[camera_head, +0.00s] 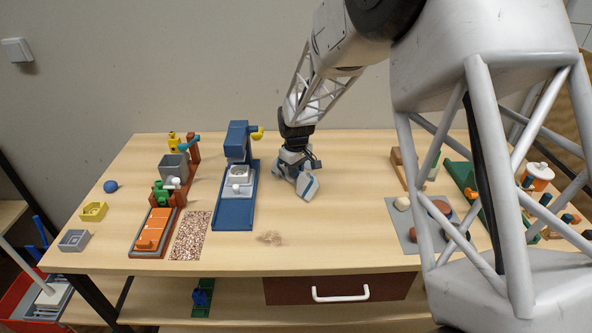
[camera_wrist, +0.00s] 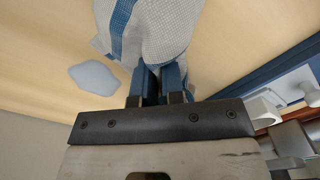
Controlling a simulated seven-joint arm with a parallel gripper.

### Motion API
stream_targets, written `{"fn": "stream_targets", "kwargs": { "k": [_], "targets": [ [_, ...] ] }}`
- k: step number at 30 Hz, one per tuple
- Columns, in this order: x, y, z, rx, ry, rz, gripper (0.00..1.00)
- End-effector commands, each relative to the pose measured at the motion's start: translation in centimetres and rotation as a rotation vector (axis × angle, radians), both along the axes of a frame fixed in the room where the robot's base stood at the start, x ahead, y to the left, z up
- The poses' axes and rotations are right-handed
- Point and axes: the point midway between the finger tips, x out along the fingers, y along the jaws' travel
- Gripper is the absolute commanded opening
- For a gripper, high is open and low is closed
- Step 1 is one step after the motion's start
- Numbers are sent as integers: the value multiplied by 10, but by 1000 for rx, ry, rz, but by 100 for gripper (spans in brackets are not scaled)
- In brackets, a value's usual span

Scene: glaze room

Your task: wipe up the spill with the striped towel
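The striped towel (camera_wrist: 165,35), white with blue bands, is bunched at my fingertips in the wrist view. It also shows below my gripper in the head view (camera_head: 308,187). My gripper (camera_wrist: 158,84) has its blue fingers close together on the towel's near end. It is low over the middle of the table, right of the blue machine. A pale grey-blue, flat puddle (camera_wrist: 95,77) lies beside the towel, left of the fingers, in the wrist view. I cannot make it out in the head view. A faint brown patch (camera_head: 270,238) marks the table's front part.
The blue machine (camera_head: 235,190) stands close on the left. A speckled mat (camera_head: 190,236) and an orange-topped stand (camera_head: 152,232) lie farther left. A grey mat (camera_head: 410,235) with small round things is on the right. The table front centre is mostly clear, above a red drawer (camera_head: 385,286).

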Motion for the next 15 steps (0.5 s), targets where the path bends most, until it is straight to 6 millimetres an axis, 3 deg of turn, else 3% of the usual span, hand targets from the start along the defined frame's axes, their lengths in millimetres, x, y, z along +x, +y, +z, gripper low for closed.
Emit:
{"fn": "stream_targets", "kwargs": {
  "k": [1,15],
  "targets": [
    [0,0,0,0,0,0,16],
    [0,0,0,0,0,0,85]
  ]
}}
